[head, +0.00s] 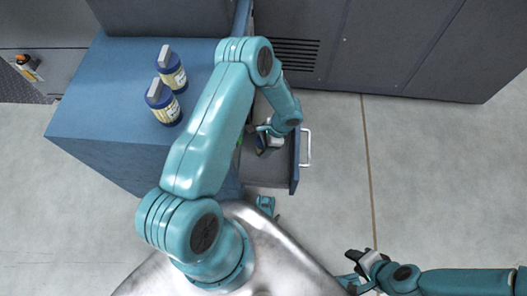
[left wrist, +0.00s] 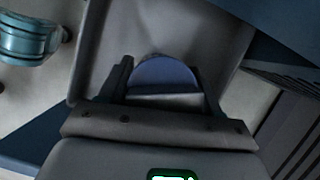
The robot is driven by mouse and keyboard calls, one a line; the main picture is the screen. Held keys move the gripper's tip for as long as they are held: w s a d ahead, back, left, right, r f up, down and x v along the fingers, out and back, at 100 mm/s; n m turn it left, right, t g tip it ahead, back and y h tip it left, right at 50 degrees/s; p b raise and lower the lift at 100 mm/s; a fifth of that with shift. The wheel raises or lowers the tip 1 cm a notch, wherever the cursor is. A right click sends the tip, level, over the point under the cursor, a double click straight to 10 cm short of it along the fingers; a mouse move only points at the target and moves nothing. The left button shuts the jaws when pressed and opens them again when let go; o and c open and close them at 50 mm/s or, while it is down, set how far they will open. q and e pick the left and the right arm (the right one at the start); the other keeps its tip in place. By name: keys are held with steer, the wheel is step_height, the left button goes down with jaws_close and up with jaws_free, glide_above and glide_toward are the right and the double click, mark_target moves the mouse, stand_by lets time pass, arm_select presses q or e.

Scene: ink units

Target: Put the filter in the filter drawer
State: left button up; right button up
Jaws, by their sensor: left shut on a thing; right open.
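The filter drawer (head: 266,176) is pulled out from the blue cabinet, with a pale handle (head: 306,147) on its front. My left gripper (head: 264,139) is over or inside the drawer, near its far side. It is shut on a filter, whose round blue cap (left wrist: 162,73) and grey tab show between the fingers in the left wrist view. The drawer's grey interior (left wrist: 130,35) lies behind it. I cannot tell whether the filter touches the drawer floor. My right gripper (head: 361,264) is open and empty over the floor at lower right.
Two similar filters (head: 172,72) (head: 161,104) with blue caps and grey tabs stand on the cabinet top (head: 110,95). Grey cabinets with a vent (head: 295,52) stand along the back. The floor to the right of the drawer is clear.

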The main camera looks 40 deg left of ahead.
arm_select(q)
steer(key=shift+f+b, duration=0.75)
steer(key=shift+f, duration=1.5)
steer(key=shift+f, duration=0.15)
steer(key=o, duration=1.1)
steer(key=shift+r, duration=0.3)
steer(key=p+v, duration=0.4)
steer(key=v, duration=0.7)
steer(key=shift+w+d+r, duration=0.1)
steer(key=shift+d+r, duration=0.05)
steer(key=shift+r, duration=0.2)
